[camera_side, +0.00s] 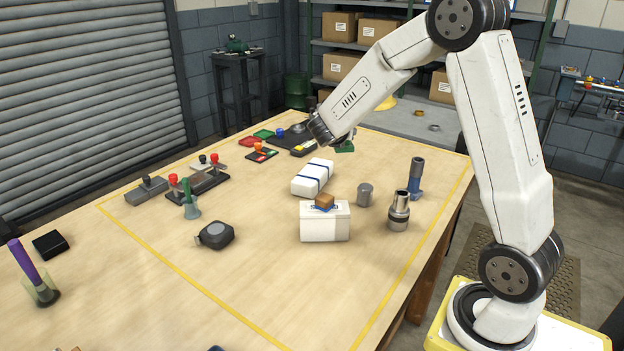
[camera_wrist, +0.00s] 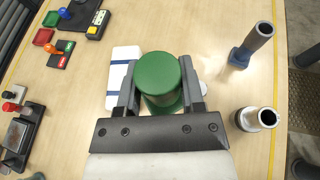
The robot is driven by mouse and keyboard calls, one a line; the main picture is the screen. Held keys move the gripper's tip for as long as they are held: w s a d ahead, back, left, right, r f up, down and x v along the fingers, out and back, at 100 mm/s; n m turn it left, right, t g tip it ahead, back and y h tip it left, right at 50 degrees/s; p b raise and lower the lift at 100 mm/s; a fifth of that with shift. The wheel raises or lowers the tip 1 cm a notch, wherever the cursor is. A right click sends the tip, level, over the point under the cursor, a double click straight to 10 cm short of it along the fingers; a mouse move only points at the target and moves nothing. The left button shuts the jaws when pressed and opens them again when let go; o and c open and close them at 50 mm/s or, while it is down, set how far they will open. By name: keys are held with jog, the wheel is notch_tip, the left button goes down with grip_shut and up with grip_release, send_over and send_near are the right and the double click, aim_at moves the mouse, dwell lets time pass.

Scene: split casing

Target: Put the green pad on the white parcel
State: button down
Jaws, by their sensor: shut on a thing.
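The green pad, a round green piece with a wider lower rim, is between my gripper's fingers (camera_wrist: 158,88) in the wrist view (camera_wrist: 158,76). In the side view its dark green end (camera_side: 345,147) shows beside my gripper (camera_side: 342,138), mostly hidden by the wrist. My gripper is shut on it and holds it up off the table. The white parcel (camera_side: 313,176), a rounded white block with blue bands, lies on the table below and to the left in the side view. In the wrist view the parcel (camera_wrist: 122,72) is partly hidden behind the pad and fingers.
A white box (camera_side: 325,228) with a brown block (camera_side: 325,201) on top stands in front of the parcel. A grey cylinder (camera_side: 365,194), a metal socket (camera_side: 399,212) and a blue-based tube (camera_side: 416,178) stand to its right. A tape measure (camera_side: 215,236) lies front left.

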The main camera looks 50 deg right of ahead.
jog(key=shift+w+a+r+t, duration=0.15)
jog(key=shift+w+a+t, duration=0.1)
jog(key=shift+a+t, duration=0.1)
jog(key=shift+w, duration=0.1)
jog(key=w+d+f, duration=0.4)
jog(key=w, duration=0.4)
send_over(313, 170)
jog(key=shift+s+f, duration=0.15)
jog(key=shift+f, duration=1.2)
jog(key=shift+s+f, duration=0.1)
jog(key=shift+f, duration=1.25)
jog(key=shift+w+d+f, duration=0.1)
jog(key=shift+w+f, duration=0.15)
jog(key=shift+f, duration=1.55)
